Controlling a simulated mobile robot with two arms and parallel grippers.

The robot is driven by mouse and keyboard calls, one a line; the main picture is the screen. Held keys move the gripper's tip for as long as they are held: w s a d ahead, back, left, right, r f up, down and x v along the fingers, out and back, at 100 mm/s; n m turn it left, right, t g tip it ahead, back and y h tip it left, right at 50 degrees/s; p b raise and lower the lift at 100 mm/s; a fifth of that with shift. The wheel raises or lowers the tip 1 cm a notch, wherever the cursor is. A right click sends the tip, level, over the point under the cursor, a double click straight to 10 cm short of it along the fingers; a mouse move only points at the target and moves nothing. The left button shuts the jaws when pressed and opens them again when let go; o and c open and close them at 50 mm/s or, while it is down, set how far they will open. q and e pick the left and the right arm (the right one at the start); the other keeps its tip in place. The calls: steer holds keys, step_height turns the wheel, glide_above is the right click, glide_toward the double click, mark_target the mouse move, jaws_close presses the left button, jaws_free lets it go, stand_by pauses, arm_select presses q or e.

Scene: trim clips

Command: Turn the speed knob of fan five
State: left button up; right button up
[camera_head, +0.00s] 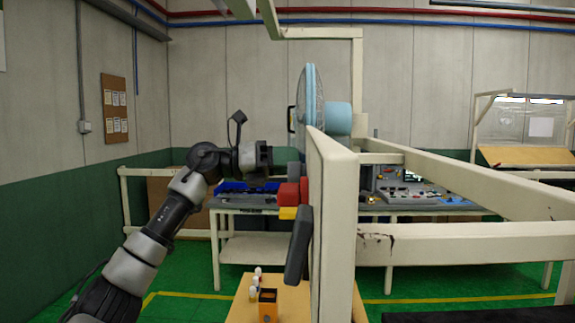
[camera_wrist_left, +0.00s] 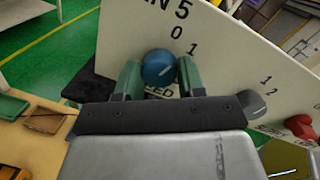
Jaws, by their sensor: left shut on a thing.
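The speed knob of fan five is a round blue knob (camera_wrist_left: 158,67) on a white panel (camera_wrist_left: 225,50). The panel reads "AN 5" with 0 and 1 above the knob, and "EED" shows partly below it. My left gripper (camera_wrist_left: 159,78) has its two green fingers on either side of the knob, shut on it. In the head view my left gripper (camera_head: 278,160) reaches the left face of the panel (camera_head: 335,200), seen nearly edge-on. I cannot make out the blue knob there. A light blue fan (camera_head: 312,95) stands above the panel. My right gripper is not in view.
A grey knob (camera_wrist_left: 257,106) and a red knob (camera_wrist_left: 300,127) sit farther right on the panel. A wooden table (camera_head: 240,303) with small bottles and an orange box (camera_head: 268,304) stands below. Cream frame beams (camera_head: 460,185) extend right. Workbenches stand behind.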

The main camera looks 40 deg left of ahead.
arm_select(q)
steer(key=shift+f+m+h+b, duration=0.1)
steer(key=shift+m+h+b, duration=0.35)
steer(key=shift+m, duration=1.95)
steer(key=o, duration=0.9)
steer(key=shift+o, duration=0.2)
steer(key=shift+a, duration=0.1)
steer(key=r+b+v, duration=0.1)
steer(key=b+v, duration=0.3)
steer(key=v, duration=0.6)
steer(key=shift+s+a+f, duration=0.2)
steer(key=shift+s+f, duration=0.15)
steer(key=shift+f, duration=0.05)
